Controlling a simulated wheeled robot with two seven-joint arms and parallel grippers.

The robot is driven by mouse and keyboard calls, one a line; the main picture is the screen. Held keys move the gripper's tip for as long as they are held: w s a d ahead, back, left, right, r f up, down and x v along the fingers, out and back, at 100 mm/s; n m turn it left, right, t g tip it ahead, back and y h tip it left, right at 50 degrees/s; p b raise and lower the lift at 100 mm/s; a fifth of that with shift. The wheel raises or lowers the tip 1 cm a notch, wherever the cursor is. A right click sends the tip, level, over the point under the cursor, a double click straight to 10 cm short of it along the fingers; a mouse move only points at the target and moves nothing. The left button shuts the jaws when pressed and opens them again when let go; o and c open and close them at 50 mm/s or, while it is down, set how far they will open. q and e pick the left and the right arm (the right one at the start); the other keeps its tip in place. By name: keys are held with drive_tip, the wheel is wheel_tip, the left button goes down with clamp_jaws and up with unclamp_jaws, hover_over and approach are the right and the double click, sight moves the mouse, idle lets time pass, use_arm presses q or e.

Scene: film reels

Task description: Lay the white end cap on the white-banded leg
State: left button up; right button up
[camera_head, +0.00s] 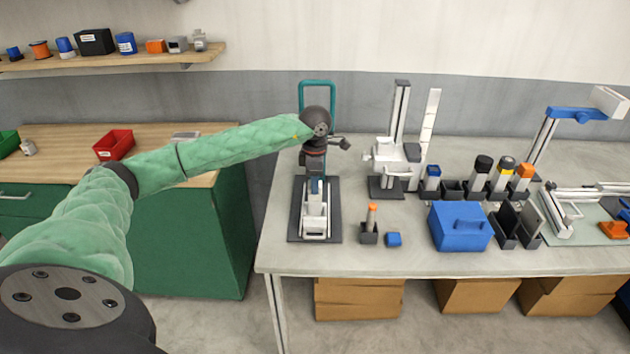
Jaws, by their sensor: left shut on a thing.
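My left gripper (316,186) points down over a white and grey fixture (316,228) on a dark base plate (297,234). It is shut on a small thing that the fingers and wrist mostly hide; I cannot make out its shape. A teal upright frame (333,100) stands behind the wrist, partly covered by it. I cannot tell the white end cap apart from the pale parts below the gripper. I cannot clearly pick out a leg with a white band. My right gripper is not in view.
A white upright device (398,155) stands behind. Several capped cylinders (503,175) stand further right. The bench front (350,262) is clear.

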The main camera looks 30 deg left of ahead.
use_arm(q)
drive_tip(key=shift+f, duration=0.1)
drive_tip(key=o, duration=0.9)
drive_tip(key=shift+o, duration=0.2)
drive_tip(key=shift+r, duration=0.2)
